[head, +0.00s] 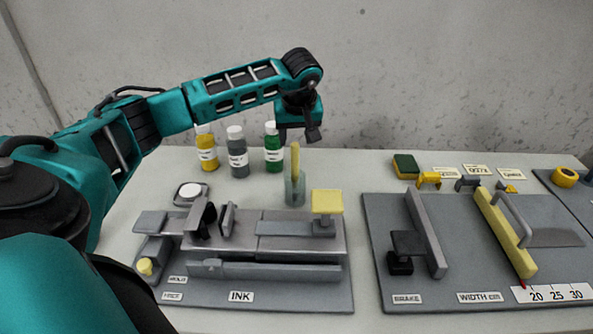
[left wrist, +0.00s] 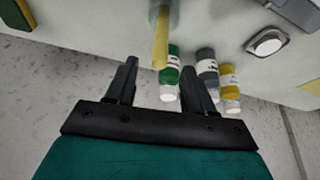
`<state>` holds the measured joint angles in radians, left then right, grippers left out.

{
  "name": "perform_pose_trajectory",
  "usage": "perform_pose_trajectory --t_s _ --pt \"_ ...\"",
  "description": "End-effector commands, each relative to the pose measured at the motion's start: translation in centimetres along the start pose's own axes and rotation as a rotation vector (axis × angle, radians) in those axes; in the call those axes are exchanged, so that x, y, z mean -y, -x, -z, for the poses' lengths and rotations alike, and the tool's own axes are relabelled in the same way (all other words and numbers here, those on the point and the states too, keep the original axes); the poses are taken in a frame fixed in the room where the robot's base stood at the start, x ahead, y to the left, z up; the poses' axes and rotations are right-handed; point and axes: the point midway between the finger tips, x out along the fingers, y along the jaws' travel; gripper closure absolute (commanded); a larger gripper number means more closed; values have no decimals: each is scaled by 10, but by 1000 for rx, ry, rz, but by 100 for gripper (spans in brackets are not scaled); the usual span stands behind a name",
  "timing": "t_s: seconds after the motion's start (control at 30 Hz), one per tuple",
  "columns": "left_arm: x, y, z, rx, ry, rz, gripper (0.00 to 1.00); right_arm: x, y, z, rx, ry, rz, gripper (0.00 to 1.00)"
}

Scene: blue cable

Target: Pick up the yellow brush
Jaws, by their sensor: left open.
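The yellow brush (head: 295,160) stands upright in a clear glass (head: 295,190) at the back middle of the table. In the left wrist view the yellow brush (left wrist: 161,40) rises at the top centre, between and beyond my fingers. My left gripper (head: 310,133) is open and empty. It hangs just above and slightly behind the brush's top in the head view, with a gap that is hard to judge. Both fingers of the left gripper (left wrist: 159,80) show in the wrist view. My right gripper is not in view.
Yellow (head: 206,152), grey (head: 237,155) and green (head: 273,150) bottles stand left of the glass. The ink station (head: 300,299) lies in front. A grey board (head: 450,285) with a brake and width scale lies right. A green-and-yellow sponge (head: 405,166) lies behind it.

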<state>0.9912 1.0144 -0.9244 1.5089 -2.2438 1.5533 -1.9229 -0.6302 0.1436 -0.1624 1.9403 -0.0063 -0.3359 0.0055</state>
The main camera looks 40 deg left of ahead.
Motion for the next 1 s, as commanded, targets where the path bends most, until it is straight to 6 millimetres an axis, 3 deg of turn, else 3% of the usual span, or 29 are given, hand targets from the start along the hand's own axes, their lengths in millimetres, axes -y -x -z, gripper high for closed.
perform_pose_trajectory --t_s 0.1,0.33,0.6,0.9,1.0 --pt "0 -19 0 1 1 1 47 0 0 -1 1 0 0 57" --pt "0 -36 -1 1 0 0 47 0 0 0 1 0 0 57" --pt "0 -74 -2 1 1 -1 47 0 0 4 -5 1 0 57" --pt "1 -80 -2 -1 0 -1 47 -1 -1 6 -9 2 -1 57" --pt "1 -80 -2 -1 0 -1 56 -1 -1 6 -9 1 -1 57"
